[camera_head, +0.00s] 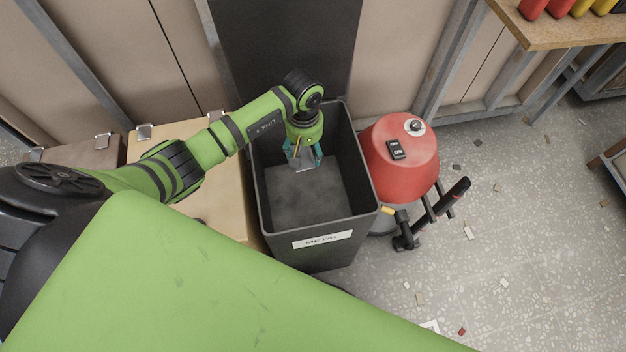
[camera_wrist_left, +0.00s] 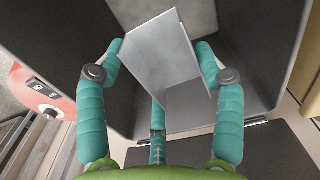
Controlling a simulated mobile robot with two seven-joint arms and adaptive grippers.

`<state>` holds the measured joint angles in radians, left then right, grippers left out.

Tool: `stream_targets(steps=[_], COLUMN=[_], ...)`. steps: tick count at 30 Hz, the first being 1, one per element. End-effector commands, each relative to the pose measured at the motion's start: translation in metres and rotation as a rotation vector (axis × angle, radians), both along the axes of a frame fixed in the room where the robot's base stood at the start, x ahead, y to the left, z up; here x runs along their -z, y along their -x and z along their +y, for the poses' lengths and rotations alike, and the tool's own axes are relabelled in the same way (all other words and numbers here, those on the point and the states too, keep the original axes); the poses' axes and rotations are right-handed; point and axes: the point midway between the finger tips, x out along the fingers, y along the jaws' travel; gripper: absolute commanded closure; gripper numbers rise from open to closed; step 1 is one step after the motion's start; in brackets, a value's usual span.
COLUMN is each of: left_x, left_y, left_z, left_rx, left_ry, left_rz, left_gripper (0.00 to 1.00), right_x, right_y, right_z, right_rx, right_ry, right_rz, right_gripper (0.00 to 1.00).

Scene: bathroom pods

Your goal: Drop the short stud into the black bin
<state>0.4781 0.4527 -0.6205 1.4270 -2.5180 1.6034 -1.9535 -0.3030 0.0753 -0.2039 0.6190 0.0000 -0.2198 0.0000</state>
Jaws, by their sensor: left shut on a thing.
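The black bin (camera_head: 312,260) stands open in the middle of the head view, with a white label reading METAL on its front. My left gripper (camera_head: 303,157) reaches down inside the bin's opening, near its back side. In the left wrist view, my left gripper (camera_wrist_left: 159,50) has its teal fingers closed around the short stud (camera_wrist_left: 165,58), a shiny grey folded metal piece. The stud is small and mostly hidden in the head view. The bin's dark walls (camera_wrist_left: 265,40) surround it in the wrist view. My right gripper is not in view.
A red canister vacuum (camera_head: 400,165) stands close against the bin's right side. Tan boxes (camera_head: 215,205) stand to its left. The bin's dark raised lid (camera_head: 285,45) is behind it. The speckled floor (camera_head: 520,240) at right is mostly open, with small scraps.

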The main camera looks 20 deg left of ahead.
Motion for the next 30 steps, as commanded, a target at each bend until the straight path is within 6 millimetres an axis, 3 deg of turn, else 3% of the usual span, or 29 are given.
stream_targets(steps=[6,7,9,22,26,30], left_x=[0.000,0.000,0.000,-0.004,-0.020,-0.050], left_y=[0.000,0.000,0.000,-0.001,-0.002,-0.002], left_z=[0.000,0.000,0.000,0.000,0.001,0.001], left_rx=[0.000,0.000,0.000,0.000,0.001,0.001], left_ry=[0.000,0.000,0.000,-0.001,-0.002,-0.002], left_rz=[0.000,0.000,0.000,-0.002,-0.005,-0.007], left_gripper=[0.66,0.28,0.04,0.04,0.04,0.04], right_x=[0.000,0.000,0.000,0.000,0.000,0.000], right_y=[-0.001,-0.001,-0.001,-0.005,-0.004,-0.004], right_z=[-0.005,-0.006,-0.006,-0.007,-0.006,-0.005], right_rx=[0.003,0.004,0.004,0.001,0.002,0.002], right_ry=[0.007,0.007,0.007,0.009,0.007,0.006], right_rz=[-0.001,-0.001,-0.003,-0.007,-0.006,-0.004], right_gripper=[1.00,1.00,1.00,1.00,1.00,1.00])
